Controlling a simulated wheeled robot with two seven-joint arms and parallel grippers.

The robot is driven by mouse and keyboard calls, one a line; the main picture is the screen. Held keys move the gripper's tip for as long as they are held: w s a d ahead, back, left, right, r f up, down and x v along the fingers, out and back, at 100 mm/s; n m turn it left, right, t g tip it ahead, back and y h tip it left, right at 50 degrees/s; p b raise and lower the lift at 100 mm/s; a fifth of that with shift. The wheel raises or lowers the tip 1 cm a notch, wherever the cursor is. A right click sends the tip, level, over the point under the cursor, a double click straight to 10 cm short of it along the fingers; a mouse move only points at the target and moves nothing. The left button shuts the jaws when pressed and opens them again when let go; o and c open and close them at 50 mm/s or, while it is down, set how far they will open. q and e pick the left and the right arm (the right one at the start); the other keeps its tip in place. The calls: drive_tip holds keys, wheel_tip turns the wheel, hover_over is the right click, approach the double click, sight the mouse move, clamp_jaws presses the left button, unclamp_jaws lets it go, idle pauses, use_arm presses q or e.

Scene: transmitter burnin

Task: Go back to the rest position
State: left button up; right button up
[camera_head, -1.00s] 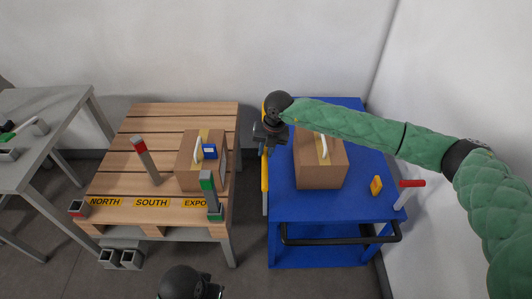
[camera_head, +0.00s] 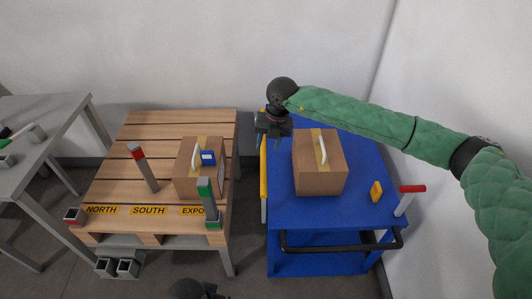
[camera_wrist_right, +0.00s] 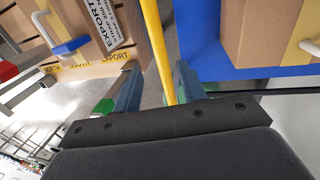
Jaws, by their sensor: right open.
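My right gripper (camera_head: 272,138) is open and empty. It hangs with its fingers pointing down, over the left edge of the blue cart and left of the cardboard box (camera_head: 320,178) there. In the right wrist view its two fingers (camera_wrist_right: 155,85) stand apart, with the cart's yellow bar (camera_wrist_right: 158,45) showing between them in the picture. My right arm reaches across from the right, behind the box in the picture. A dark part of my left arm (camera_head: 190,289) shows at the bottom edge; its fingers are mostly cut off.
A wooden pallet table (camera_head: 120,180) stands left of the blue cart (camera_head: 300,212), with a gap between. It bears a cardboard box (camera_head: 187,183), a red-topped post (camera_head: 145,170) and a green-topped post (camera_head: 209,205). A red-handled item (camera_head: 405,200) stands at the cart's right. A grey table (camera_head: 50,125) is far left.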

use_arm(q)
drive_tip(key=shift+w+d+f, duration=0.1)
drive_tip(key=shift+d+f, duration=0.1)
drive_tip(key=shift+d, duration=0.2)
use_arm(e)
drive_tip(key=shift+d+r, duration=0.2)
drive_tip(key=shift+r, duration=0.8)
use_arm(q)
drive_tip(key=shift+w, duration=0.1)
